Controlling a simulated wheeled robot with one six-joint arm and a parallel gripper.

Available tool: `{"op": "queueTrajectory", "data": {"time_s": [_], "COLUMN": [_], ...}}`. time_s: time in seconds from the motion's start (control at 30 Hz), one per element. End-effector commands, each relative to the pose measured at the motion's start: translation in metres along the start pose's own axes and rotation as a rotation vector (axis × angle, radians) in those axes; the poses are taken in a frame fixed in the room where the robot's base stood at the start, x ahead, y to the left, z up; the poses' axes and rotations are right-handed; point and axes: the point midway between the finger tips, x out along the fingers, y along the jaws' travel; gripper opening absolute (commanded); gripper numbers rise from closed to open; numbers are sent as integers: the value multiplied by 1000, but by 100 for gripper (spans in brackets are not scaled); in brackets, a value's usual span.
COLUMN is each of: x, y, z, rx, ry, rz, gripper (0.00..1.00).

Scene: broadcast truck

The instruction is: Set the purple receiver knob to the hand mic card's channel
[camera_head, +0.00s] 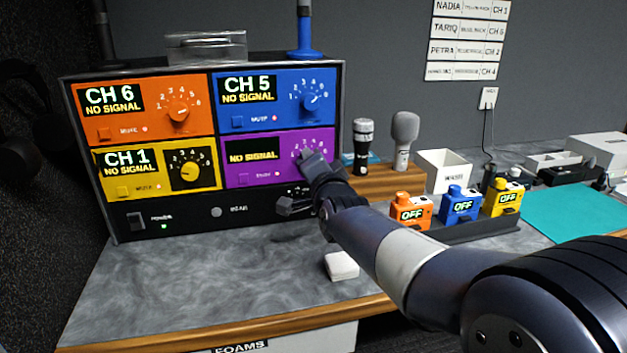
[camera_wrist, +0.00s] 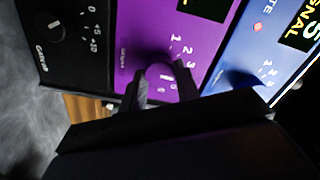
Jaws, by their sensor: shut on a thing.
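The purple receiver (camera_head: 254,168) is the lower right panel of the rack. Its display reads NO SIGNAL, and I see no channel number there. My gripper (camera_head: 311,164) is at its knob and hides most of it. In the wrist view my two fingers (camera_wrist: 163,86) are shut around the purple knob (camera_wrist: 159,72), with dial numbers beside it. Where its pointer sits I cannot tell. The wall cards hang at the upper right; the lowest one, the hand mic card (camera_head: 460,72), appears to read CH 4.
The orange panel (camera_head: 130,122) shows CH 6, blue (camera_head: 232,108) CH 5, yellow (camera_head: 145,183) CH 1. Two microphones (camera_head: 403,138) stand right of the rack. Orange, blue and yellow packs (camera_head: 459,205) showing OFF sit behind my arm. A small white box (camera_head: 341,266) lies on the counter.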

Motion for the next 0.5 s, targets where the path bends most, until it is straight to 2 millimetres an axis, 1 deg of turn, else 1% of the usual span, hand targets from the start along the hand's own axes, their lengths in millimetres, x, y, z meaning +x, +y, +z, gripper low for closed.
{"op": "queueTrajectory", "data": {"time_s": [0.03, 0.2, 0.5], "x": [0, 0, 0], "y": [4, 3, 0], "z": [2, 1, 0], "rx": [30, 116, 187], "ry": [1, 1, 0], "rz": [-2, -1, 0], "gripper": [8, 8, 8]}}
